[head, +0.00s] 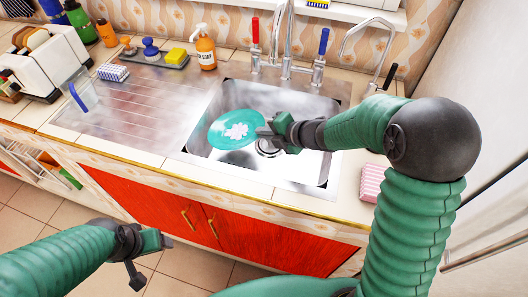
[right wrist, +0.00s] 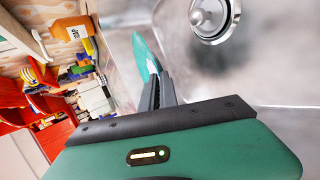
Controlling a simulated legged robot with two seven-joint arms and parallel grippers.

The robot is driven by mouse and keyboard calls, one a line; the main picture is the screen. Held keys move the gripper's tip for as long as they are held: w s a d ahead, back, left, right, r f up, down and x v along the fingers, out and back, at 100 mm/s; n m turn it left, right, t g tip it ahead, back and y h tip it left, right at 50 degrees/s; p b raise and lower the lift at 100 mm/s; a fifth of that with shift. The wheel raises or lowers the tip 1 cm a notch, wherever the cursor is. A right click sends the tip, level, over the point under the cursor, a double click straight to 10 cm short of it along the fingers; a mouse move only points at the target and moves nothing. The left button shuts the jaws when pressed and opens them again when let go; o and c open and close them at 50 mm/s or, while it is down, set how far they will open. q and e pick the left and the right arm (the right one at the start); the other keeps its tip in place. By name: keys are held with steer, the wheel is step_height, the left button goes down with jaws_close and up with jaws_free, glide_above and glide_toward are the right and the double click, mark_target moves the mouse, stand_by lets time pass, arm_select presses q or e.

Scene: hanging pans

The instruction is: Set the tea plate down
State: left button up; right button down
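The tea plate (head: 230,129) is teal with a white pattern in its middle. In the head view it shows within the sink basin (head: 300,105), left of the drain, and looks tilted. I cannot tell whether it touches the basin. My right gripper (head: 263,131) is shut on the plate's right rim. In the right wrist view the plate (right wrist: 146,54) shows nearly edge-on between the fingers (right wrist: 158,90). My left gripper (head: 152,258) is open and empty, low in front of the red cupboards, away from the sink.
The tap (head: 287,40) stands behind the basin. A toaster (head: 50,60) is at the left, and a pink striped sponge (head: 372,182) lies on the right counter.

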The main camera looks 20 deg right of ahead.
step_height(320, 180, down, 10)
steer(key=b, duration=0.4)
steer(key=shift+s+a, duration=0.1)
steer(key=shift+f, duration=0.1)
steer(key=c, duration=1.6)
jaws_free()
steer(key=shift+s+r, duration=0.2)
steer(key=shift+r, duration=0.1)
steer(key=p+v, duration=0.2)
steer(key=v, duration=0.5)
steer(key=shift+f, duration=0.1)
